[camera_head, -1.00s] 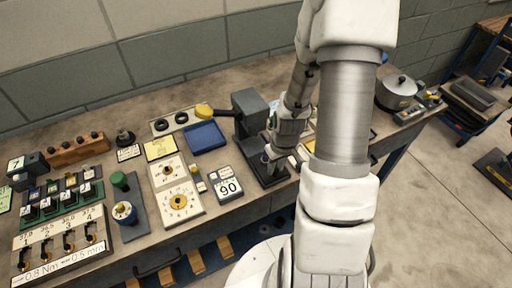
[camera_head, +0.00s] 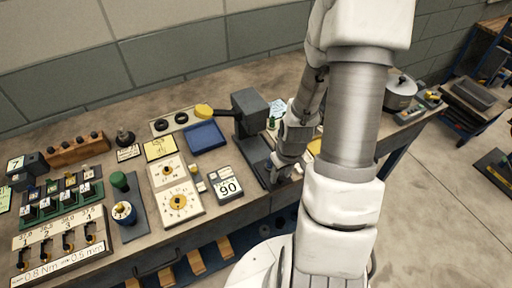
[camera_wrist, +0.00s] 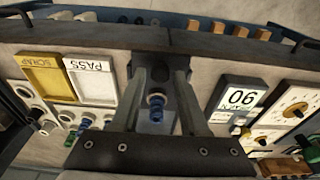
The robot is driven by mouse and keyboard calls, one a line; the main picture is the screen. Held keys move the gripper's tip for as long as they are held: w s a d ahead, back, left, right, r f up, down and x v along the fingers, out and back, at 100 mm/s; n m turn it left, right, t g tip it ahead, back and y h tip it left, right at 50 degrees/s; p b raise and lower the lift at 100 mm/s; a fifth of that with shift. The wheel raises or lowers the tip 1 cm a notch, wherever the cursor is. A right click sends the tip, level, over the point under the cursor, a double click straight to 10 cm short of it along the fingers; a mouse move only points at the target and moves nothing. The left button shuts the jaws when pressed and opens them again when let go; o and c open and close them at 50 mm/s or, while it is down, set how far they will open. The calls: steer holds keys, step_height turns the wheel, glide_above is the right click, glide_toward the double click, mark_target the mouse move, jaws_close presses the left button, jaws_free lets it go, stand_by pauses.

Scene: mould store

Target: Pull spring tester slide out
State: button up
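The spring tester (camera_head: 250,112) is a dark grey press on a dark base near the front edge of the bench. In the wrist view its slide (camera_wrist: 160,68) is a dark strip below me, partly hidden by my fingers. A small coil with blue and copper parts (camera_wrist: 156,108) shows between the fingers. My gripper (camera_wrist: 160,80) is open, its two grey fingers spread on either side of the slide. I cannot tell whether they touch it. In the head view my gripper (camera_head: 281,176) is at the front of the tester base, largely hidden by my wrist.
A display reading 90 (camera_head: 228,187) and dial plates (camera_head: 176,201) stand left of the tester. A blue tray (camera_head: 205,136) lies behind them. Yellow SCRAP (camera_wrist: 47,75) and white PASS (camera_wrist: 91,82) plates lie on its other side. A lidded pot (camera_head: 400,93) stands farther right.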

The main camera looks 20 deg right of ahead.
steer(key=o, duration=0.8)
steer(key=shift+r, duration=0.1)
steer(key=shift+r+p, duration=2.85)
steer(key=shift+r, duration=0.55)
